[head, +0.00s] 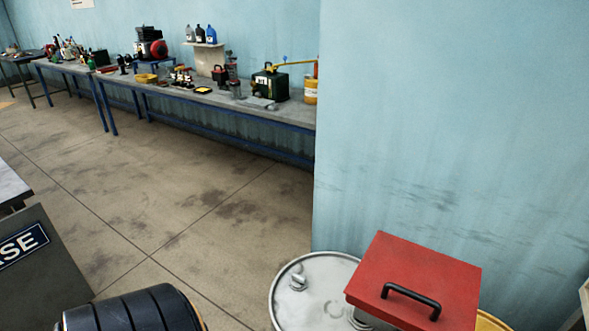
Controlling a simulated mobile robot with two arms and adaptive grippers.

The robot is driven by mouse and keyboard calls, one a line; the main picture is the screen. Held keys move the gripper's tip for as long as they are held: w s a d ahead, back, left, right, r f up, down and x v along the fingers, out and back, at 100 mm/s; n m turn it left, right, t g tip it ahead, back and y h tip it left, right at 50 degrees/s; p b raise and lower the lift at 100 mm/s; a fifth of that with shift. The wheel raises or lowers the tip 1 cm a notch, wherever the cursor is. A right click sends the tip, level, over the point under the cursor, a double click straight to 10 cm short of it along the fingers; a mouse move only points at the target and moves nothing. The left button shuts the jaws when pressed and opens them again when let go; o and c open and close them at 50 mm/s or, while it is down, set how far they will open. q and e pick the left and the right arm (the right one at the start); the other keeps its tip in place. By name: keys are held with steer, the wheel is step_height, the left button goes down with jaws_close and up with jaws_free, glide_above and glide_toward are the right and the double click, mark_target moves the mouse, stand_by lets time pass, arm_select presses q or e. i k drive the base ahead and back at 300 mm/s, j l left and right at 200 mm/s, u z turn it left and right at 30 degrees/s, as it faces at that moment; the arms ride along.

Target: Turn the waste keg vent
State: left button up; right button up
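A pale grey-white keg or drum (283,304) stands at the bottom centre of the head view, by the wall corner. On its lid is a small raised metal fitting (298,283), which may be the vent; its turn position is too small to tell. A second round fitting (357,318) shows partly at the edge of a red lid (425,265) with a black handle, which covers the keg's right side. No label on the keg can be read, so I cannot tell whether it is the waste keg. Neither of my grippers is in view.
A blue-legged workbench (205,95) with bottles and tools runs along the back wall. A yellow rim (490,322) shows behind the red lid. A black ribbed object (130,312) and a dark panel with a sign (45,270) are at lower left. The middle floor is clear.

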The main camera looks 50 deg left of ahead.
mark_target(296, 280)
steer(key=j+u, duration=0.2)
steer(key=u, duration=0.9)
